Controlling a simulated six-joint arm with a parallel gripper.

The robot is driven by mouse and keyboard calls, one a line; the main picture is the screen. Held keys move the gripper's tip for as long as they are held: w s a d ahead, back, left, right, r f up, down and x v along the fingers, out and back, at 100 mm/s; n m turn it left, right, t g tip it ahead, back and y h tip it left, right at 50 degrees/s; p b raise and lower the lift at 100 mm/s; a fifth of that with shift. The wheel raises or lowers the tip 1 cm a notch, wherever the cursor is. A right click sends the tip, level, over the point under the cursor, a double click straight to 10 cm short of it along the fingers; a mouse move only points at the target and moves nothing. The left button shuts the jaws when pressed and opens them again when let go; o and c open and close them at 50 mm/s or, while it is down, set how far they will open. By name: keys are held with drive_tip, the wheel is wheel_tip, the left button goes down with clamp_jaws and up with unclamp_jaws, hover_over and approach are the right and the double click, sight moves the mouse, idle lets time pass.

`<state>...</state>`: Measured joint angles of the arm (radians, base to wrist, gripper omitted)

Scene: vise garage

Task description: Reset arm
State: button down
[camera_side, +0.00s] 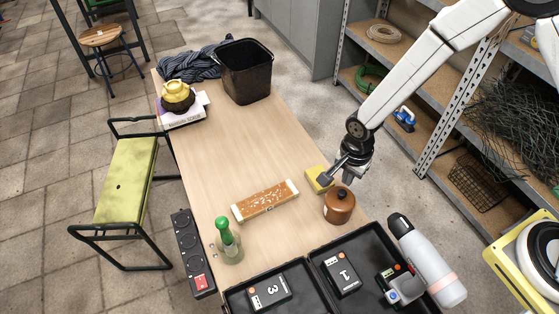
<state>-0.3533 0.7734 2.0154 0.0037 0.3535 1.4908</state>
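My gripper (337,179) hangs from my white arm on the right side of the wooden table (215,150), near its right edge. Its fingers point down and left, beside a yellow block-like thing (318,178) and above a brown round pot with a lid (339,205). I cannot tell whether the gripper touches the yellow thing or whether its fingers are open.
A tan speckled block (265,200), a green-capped bottle (228,240) and a power strip (191,250) are at the near left. Black trays (313,262) hold numbered boxes; a silver bottle (427,262) is beside them. A black bin (246,70) stands far back. The table's middle is clear.

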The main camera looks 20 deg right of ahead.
sight(343, 193)
drive_tip(key=shift+f, duration=2.1)
drive_tip(key=shift+r, duration=0.15)
idle(0.3)
drive_tip(key=shift+r, duration=3.3)
drive_tip(key=shift+r, duration=0.15)
